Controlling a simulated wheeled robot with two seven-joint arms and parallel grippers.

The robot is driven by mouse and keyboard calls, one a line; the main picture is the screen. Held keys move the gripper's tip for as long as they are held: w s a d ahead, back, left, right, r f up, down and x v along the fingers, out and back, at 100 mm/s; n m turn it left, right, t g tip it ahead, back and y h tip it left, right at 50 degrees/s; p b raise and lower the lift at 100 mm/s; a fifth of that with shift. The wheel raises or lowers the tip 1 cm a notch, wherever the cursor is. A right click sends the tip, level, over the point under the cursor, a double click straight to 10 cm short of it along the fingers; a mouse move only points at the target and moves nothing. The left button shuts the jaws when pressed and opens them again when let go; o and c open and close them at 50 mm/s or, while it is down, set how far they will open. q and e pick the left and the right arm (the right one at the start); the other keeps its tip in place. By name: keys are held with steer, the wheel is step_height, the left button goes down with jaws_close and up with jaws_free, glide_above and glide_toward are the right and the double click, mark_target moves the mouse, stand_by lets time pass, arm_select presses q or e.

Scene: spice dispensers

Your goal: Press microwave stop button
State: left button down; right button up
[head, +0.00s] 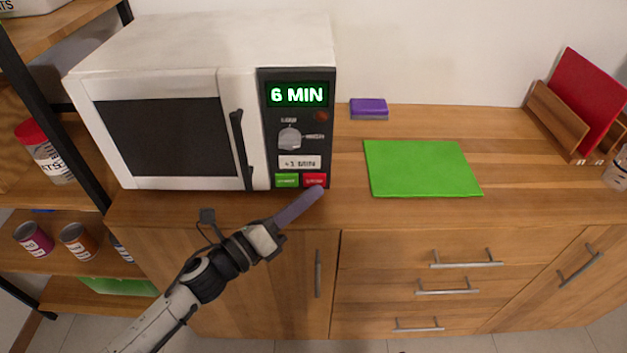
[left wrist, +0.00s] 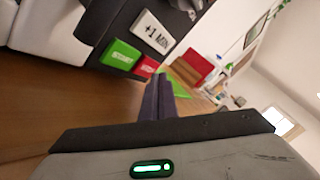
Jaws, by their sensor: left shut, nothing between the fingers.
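A white microwave (head: 150,50) stands on the left part of the wooden counter, its door closed. Its display (head: 297,94) reads "6 MIN". The red stop button (head: 314,180) is at the lower right of the control panel, beside the green start button (head: 287,181). In the left wrist view the red button (left wrist: 146,67) shows right of the green one (left wrist: 120,55). My left gripper (head: 318,191) is shut and empty, its fingertips just below and in front of the red button; I cannot tell whether they touch it. My right gripper is not in view.
A green cutting board (head: 422,168) lies on the counter right of the microwave, with a purple sponge (head: 369,108) behind it. A wooden rack with a red board (head: 580,100) stands at the far right. A shelf with cans (head: 78,242) is at the left.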

arm_select(q)
steer(key=shift+w+a+r, duration=0.25)
steer(key=shift+w, duration=0.3)
steer(key=shift+w+r, duration=0.15)
steer(key=shift+r, duration=0.05)
stand_by(0.8)
steer(key=shift+f+b, duration=0.1)
steer(key=shift+b, duration=0.25)
steer(key=shift+f, duration=0.1)
steer(key=shift+s+d+f+p, duration=0.1)
steer(key=shift+s+f+p, duration=0.35)
steer(key=shift+s, duration=1.85)
